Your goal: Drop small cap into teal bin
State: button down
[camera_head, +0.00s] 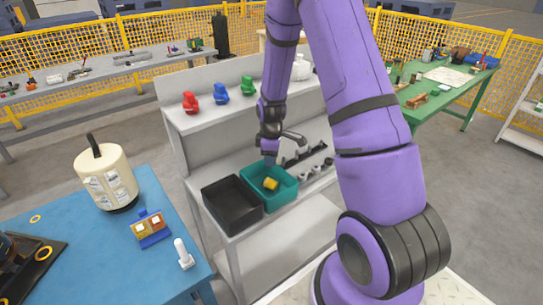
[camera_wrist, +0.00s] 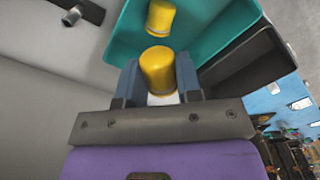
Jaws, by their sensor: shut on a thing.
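My gripper (camera_wrist: 158,84) is shut on a yellow cap (camera_wrist: 157,66), which sits between its two blue-grey fingers in the wrist view. The teal bin (camera_wrist: 222,22) lies beyond the fingertips there. A second yellow cap (camera_wrist: 160,17) shows inside that bin, apart from the held one. In the head view my gripper (camera_head: 270,158) points down over the teal bin (camera_head: 284,197), near its back wall. Yellow (camera_head: 270,184) shows within the bin's outline just below the fingers. I cannot tell there which cap it is. The gap between held cap and bin floor is unclear.
A black bin (camera_head: 232,206) stands left of the teal one on the grey bench. Dark and metal parts (camera_head: 305,160) lie to its right. Red (camera_head: 190,102), blue (camera_head: 220,93) and green (camera_head: 247,86) parts stand on the shelf above. A blue table (camera_head: 90,245) is at left.

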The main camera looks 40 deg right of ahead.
jog(key=shift+a+f, duration=0.1)
jog(key=shift+f, duration=2.6)
jog(key=c, duration=0.7)
grip_release()
notch_tip(320, 180, up, 11)
jog(key=shift+f, duration=0.1)
